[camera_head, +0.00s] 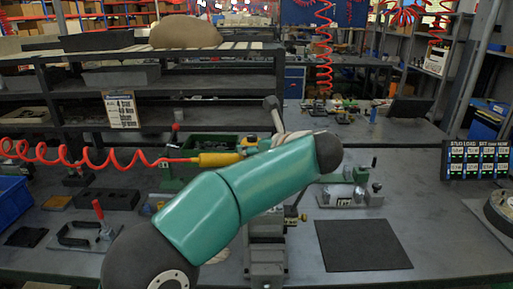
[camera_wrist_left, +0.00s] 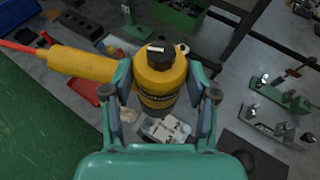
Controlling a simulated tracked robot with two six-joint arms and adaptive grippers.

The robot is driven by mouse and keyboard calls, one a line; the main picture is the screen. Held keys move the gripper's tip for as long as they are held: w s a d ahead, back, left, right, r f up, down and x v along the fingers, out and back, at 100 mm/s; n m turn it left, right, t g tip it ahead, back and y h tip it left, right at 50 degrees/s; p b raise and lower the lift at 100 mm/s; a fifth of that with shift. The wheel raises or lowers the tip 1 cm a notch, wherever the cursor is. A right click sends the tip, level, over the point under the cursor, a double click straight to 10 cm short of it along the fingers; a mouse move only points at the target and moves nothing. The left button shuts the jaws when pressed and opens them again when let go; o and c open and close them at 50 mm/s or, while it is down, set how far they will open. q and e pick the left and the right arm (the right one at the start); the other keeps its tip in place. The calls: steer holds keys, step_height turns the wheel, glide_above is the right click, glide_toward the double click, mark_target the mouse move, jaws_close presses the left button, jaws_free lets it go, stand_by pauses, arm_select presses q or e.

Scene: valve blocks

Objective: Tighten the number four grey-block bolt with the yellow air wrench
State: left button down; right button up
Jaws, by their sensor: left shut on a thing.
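The yellow air wrench (camera_wrist_left: 160,77) stands between the fingers of my left gripper (camera_wrist_left: 160,90), which is shut on its round body in the left wrist view. Its yellow handle (camera_wrist_left: 80,65) points left to a red hose. In the head view the handle (camera_head: 217,159) shows left of my teal left arm, which hides most of the wrench and the gripper. A light grey block (camera_wrist_left: 165,129) with small fittings lies below the wrench in the wrist view. I cannot make out bolt numbers or whether the wrench touches a bolt. My right gripper is not in view.
A red coiled hose (camera_head: 80,155) runs in from the left. A grey pedestal (camera_head: 266,252) stands below my arm. A red-handled clamp (camera_head: 90,232) stands front left.

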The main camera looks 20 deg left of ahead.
arm_select(q)
steer(key=shift+f+b, duration=0.3)
steer(key=shift+b, duration=0.1)
stand_by(2.9)
steer(key=shift+r, duration=0.15)
stand_by(0.5)
steer(key=shift+r+p, duration=0.9)
steer(key=shift+r, duration=0.2)
step_height(320, 180, up, 5)
steer(key=p, duration=0.4)
stand_by(0.4)
